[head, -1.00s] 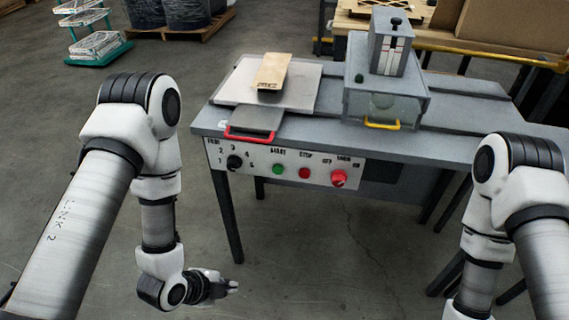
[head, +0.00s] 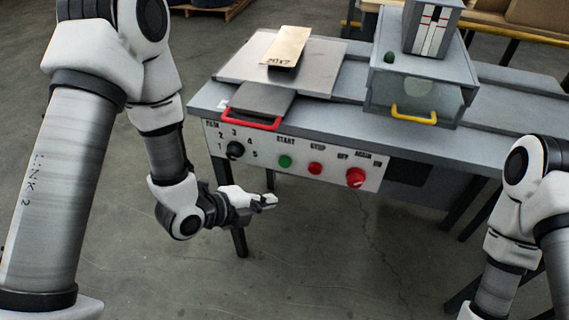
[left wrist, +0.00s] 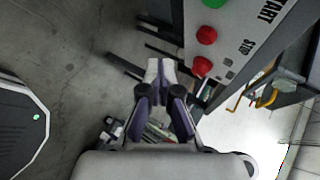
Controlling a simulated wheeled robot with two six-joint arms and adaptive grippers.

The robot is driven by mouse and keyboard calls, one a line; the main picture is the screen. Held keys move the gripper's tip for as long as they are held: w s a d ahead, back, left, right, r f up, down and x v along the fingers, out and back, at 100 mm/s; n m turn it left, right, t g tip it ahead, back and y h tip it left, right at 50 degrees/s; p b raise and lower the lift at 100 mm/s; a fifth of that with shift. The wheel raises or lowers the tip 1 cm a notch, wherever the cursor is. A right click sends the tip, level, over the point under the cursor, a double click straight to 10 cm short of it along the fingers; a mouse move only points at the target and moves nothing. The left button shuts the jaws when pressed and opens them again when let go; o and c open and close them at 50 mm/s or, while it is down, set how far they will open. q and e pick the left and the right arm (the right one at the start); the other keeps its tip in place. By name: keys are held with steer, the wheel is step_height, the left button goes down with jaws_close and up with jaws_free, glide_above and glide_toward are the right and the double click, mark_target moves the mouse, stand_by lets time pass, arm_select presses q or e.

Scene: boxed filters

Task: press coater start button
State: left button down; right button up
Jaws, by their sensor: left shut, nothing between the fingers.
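The coater's white front panel (head: 330,170) carries a green button under the word START (head: 285,161), a red button under STOP (head: 315,168), a larger red knob (head: 356,177) at right and a black dial (head: 235,149) at left. In the left wrist view the green button (left wrist: 214,3) is cut by the top edge, with the red stop button (left wrist: 206,35) below it. My left gripper (head: 270,201) is shut and empty, below and in front of the panel, apart from the green button. It also shows in the left wrist view (left wrist: 160,68). My right gripper is out of view.
The grey table (head: 500,150) bears a plate with a tan-topped piece (head: 287,47), a red-handled tray (head: 262,103) and a clear box (head: 420,85) with a yellow handle. Table legs stand below. The floor before the panel is clear.

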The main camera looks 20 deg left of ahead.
mark_target(285, 162)
arm_select(q)
steer(key=w+p, duration=0.1)
steer(key=w, duration=0.7)
steer(key=shift+w+d, duration=0.15)
steer(key=shift+w, duration=0.1)
stand_by(1.1)
steer(key=shift+w, duration=0.35)
steer(key=shift+w, duration=0.5)
stand_by(0.6)
steer(key=shift+s, duration=0.95)
